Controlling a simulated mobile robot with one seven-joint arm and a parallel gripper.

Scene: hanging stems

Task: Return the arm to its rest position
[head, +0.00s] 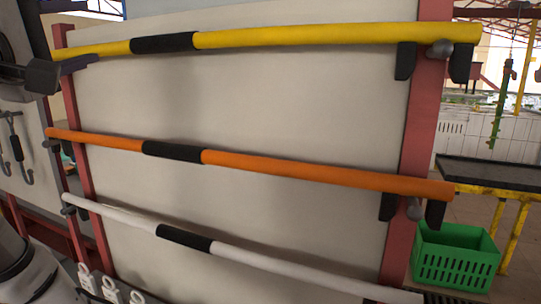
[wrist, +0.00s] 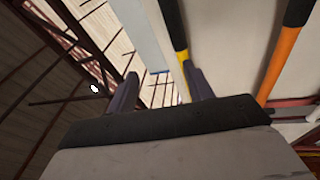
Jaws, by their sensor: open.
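My gripper (head: 78,65) is at the upper left in the head view, in front of the left end of the yellow bar (head: 300,37). In the wrist view its two fingers (wrist: 158,86) stand apart with nothing held between them. The yellow bar (wrist: 174,28) passes behind the right finger there; I cannot tell the gap between them. The orange bar (head: 320,173) and the white bar (head: 290,268) hang below it, each with a black sleeve. The orange bar also shows at the right in the wrist view (wrist: 280,62).
The bars rest on hooks on red posts (head: 428,100) before a pale panel (head: 250,100). A green crate (head: 455,258) stands at lower right, near a dark table (head: 490,173) with a yellow frame. Grey hooks (head: 15,145) hang on a panel at far left.

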